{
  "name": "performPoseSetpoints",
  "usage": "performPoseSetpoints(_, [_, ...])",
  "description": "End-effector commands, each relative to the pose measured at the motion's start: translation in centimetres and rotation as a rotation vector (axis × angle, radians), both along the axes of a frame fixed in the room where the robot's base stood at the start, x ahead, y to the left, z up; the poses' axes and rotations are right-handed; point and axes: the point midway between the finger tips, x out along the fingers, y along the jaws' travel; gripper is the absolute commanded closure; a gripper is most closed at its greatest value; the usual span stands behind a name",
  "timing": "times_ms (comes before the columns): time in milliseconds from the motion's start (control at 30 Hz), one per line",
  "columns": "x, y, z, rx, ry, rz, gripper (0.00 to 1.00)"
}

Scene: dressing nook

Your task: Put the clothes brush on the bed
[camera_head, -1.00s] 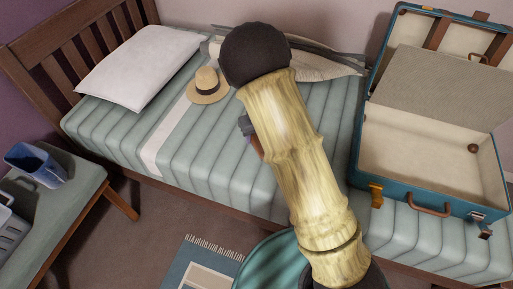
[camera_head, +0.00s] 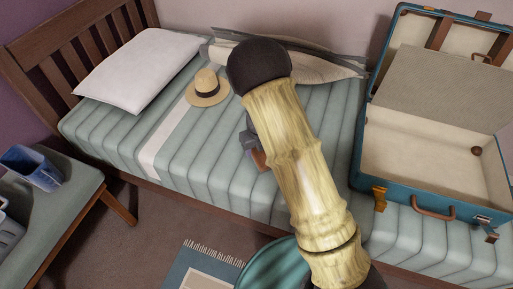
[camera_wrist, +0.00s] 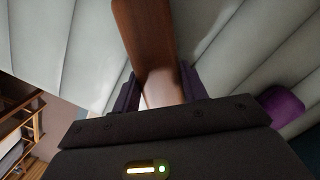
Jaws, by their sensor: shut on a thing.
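The bed (camera_head: 205,150) has a pale green striped cover and a wooden headboard. My gripper (camera_wrist: 162,88) is shut on the clothes brush (camera_wrist: 146,35), a brown wooden piece that runs up from between the jaws in the wrist view. In the head view my arm hides most of the gripper; a small brown end of the brush (camera_head: 259,159) shows beside it, over the bed. The striped cover lies behind the brush in the wrist view. I cannot tell whether the brush touches it.
A straw hat (camera_head: 208,88) and a white pillow (camera_head: 140,70) lie on the bed's left part. An open blue suitcase (camera_head: 430,170) stands at its right. A folded cream item (camera_head: 315,68) lies along the wall. A bench (camera_head: 60,215) is at the left.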

Motion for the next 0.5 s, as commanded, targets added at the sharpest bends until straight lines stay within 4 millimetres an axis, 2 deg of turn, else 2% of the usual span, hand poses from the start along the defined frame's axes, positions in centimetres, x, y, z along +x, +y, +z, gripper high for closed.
performPoseSetpoints(233, [-0.01,0.00,-0.40,0.000,0.001,0.000,0.80])
performPoseSetpoints(267, [-0.01,0.01,-0.39,0.000,0.000,0.000,0.53])
performPoseSetpoints(333, [-0.01,0.02,-0.38,0.000,0.000,0.000,0.39])
performPoseSetpoints(367, [-0.01,0.02,-0.38,0.000,0.000,0.000,0.35])
performPoseSetpoints(500, [-0.01,0.02,-0.37,0.000,0.000,0.001,0.35])
